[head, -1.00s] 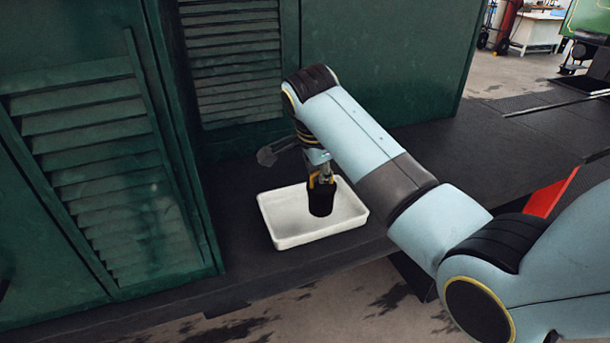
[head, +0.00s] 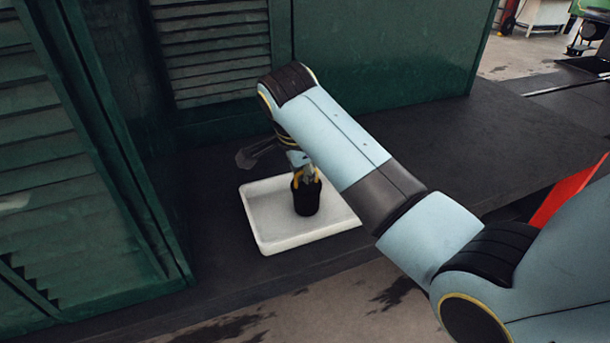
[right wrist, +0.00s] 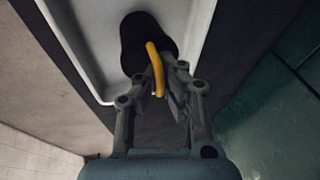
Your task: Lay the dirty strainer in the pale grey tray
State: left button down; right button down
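The strainer, a black cup (head: 306,200) with a yellow handle, is upright over the floor of the pale grey tray (head: 277,244). It looks in contact with the tray, but its underside is hidden. My right gripper (head: 308,172) points down at the handle from above. In the right wrist view, the fingers of my right gripper (right wrist: 161,80) lie on both sides of the yellow handle (right wrist: 156,66), and the black strainer (right wrist: 145,35) is beyond them. Whether the fingers press on the handle is unclear. The tray's rim (right wrist: 72,50) also shows there. My left gripper is out of view.
The tray stands on a dark ledge (head: 430,150) near its front edge. Green louvred panels (head: 215,60) rise behind and to the left. The ledge is clear to the right of the tray, behind my right arm. A red part (head: 567,195) shows at right.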

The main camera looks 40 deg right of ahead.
jog(key=shift+a+r, duration=0.15)
jog(key=shift+s+a, duration=0.1)
jog(key=shift+f, duration=0.2)
jog(key=c, duration=1.7)
grip_release()
jog(key=shift+o, duration=1.1)
jog(key=shift+r, duration=0.25)
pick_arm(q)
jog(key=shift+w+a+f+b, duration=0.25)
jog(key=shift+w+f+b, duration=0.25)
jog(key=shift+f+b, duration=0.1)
pick_arm(e)
jog(key=v, duration=1.2)
